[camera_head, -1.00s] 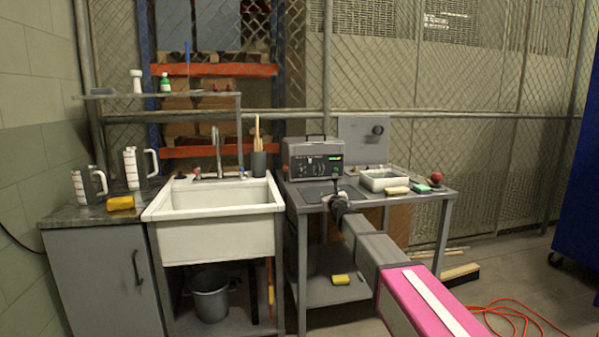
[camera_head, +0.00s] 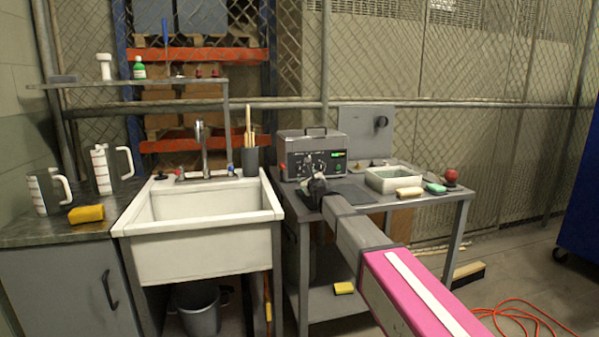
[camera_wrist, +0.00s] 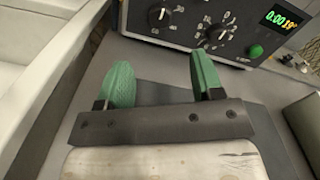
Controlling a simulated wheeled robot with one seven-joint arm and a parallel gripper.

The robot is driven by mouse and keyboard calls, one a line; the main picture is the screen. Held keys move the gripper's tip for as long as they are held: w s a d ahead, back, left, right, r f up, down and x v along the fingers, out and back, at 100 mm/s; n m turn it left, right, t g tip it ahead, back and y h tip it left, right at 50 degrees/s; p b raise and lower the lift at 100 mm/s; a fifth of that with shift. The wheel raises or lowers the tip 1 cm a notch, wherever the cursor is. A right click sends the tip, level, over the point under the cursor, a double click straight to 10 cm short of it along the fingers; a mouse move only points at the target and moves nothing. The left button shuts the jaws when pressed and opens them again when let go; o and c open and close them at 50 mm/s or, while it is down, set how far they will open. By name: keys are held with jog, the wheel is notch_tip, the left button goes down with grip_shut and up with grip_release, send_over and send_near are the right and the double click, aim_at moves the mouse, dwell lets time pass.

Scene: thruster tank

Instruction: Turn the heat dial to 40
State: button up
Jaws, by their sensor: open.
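The grey control box (camera_head: 300,158) stands on the metal table, and its black front panel also shows in the wrist view (camera_wrist: 185,38). On the panel are two round dials with numbered scales: a left dial (camera_wrist: 160,14), partly cut off at the top, and a right dial (camera_wrist: 216,35). I cannot tell which is the heat dial; the numbers are too small to read surely. A lit display (camera_wrist: 283,19) and a green button (camera_wrist: 256,51) are at the right. My gripper (camera_wrist: 162,78) has its green fingers apart and empty, short of the panel and below the dials.
The white sink (camera_head: 200,235) is left of the table. A shallow basin (camera_head: 392,180), a cream bar (camera_head: 409,193), a green bar (camera_head: 436,188) and a red ball (camera_head: 451,175) are to the right of the box. A dark mat (camera_head: 352,193) lies before it.

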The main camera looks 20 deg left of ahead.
aim_at(300, 170)
jog(key=x, duration=1)
jog(key=shift+w, duration=0.15)
jog(key=c, duration=0.9)
